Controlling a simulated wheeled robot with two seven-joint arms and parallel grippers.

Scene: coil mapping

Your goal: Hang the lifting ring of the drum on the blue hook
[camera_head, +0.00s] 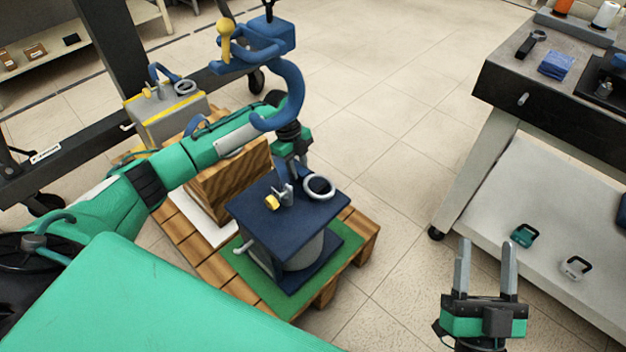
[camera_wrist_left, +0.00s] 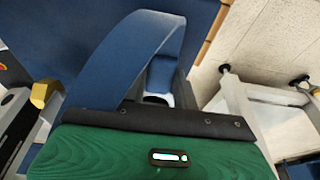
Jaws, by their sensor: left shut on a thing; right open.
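The drum (camera_head: 303,252) is a grey cylinder between dark blue plates, upright on a green mat. My left gripper (camera_head: 285,194) reaches down over its top plate (camera_head: 250,205). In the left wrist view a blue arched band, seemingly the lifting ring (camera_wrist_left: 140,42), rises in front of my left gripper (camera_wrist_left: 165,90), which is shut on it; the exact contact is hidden. My right gripper (camera_head: 485,268) is open and empty at the lower right.
A grey ring (camera_head: 319,187) and a yellow part (camera_head: 272,203) sit on the drum's top. A wooden crate (camera_head: 235,180) and a grey box with yellow edging (camera_head: 170,118) stand behind on the pallet (camera_head: 355,250). A workbench (camera_head: 500,85) stands right; floor between is clear.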

